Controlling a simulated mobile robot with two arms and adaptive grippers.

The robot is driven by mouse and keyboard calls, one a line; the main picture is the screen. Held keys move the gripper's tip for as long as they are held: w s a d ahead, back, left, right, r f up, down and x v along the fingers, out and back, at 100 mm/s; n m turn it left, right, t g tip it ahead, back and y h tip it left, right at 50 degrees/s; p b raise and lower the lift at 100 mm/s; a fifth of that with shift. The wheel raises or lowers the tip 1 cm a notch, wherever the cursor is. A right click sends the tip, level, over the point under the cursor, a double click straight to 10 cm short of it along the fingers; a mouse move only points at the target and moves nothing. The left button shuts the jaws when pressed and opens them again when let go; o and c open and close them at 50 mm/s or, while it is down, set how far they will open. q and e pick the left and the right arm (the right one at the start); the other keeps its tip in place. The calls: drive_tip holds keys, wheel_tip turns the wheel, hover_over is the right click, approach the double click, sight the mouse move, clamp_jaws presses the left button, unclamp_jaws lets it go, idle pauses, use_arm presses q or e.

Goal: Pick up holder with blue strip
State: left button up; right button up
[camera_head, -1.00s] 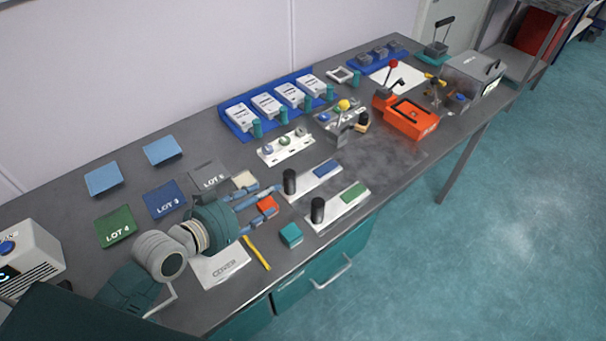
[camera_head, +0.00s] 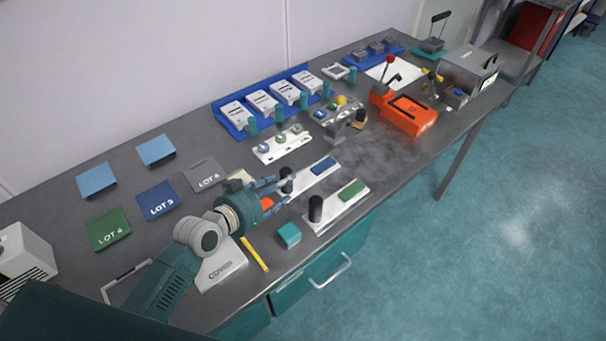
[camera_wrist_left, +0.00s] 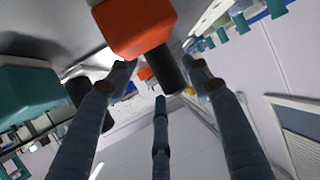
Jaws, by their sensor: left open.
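The holder with the blue strip is a white plate (camera_head: 303,182) with an upright black handle (camera_head: 287,174) at its near end and a blue strip (camera_head: 323,165) on top. My left gripper (camera_head: 285,190) is open, its fingers at the black handle and partly hiding it. In the left wrist view the handle (camera_wrist_left: 166,70) shows between the spread fingers (camera_wrist_left: 160,78); I cannot tell whether they touch it. A similar holder with a green strip (camera_head: 352,189) and black handle (camera_head: 315,208) lies in front. My right gripper is not in view.
An orange block (camera_wrist_left: 138,24) is close to the left fingers. A teal block (camera_head: 289,235) and yellow stick (camera_head: 254,253) lie near the front edge. A white rack (camera_head: 281,146) with several round pieces stands behind. An orange device (camera_head: 410,114) is farther right.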

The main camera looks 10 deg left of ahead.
use_arm(q)
drive_tip(key=x, duration=0.2)
drive_tip(key=shift+w+d+f, duration=0.1)
drive_tip(key=shift+w+d, duration=0.05)
drive_tip(key=shift+w, duration=0.1)
drive_tip(key=shift+s, duration=0.1)
drive_tip(key=c, duration=1.2)
drive_tip(key=shift+o, duration=0.2)
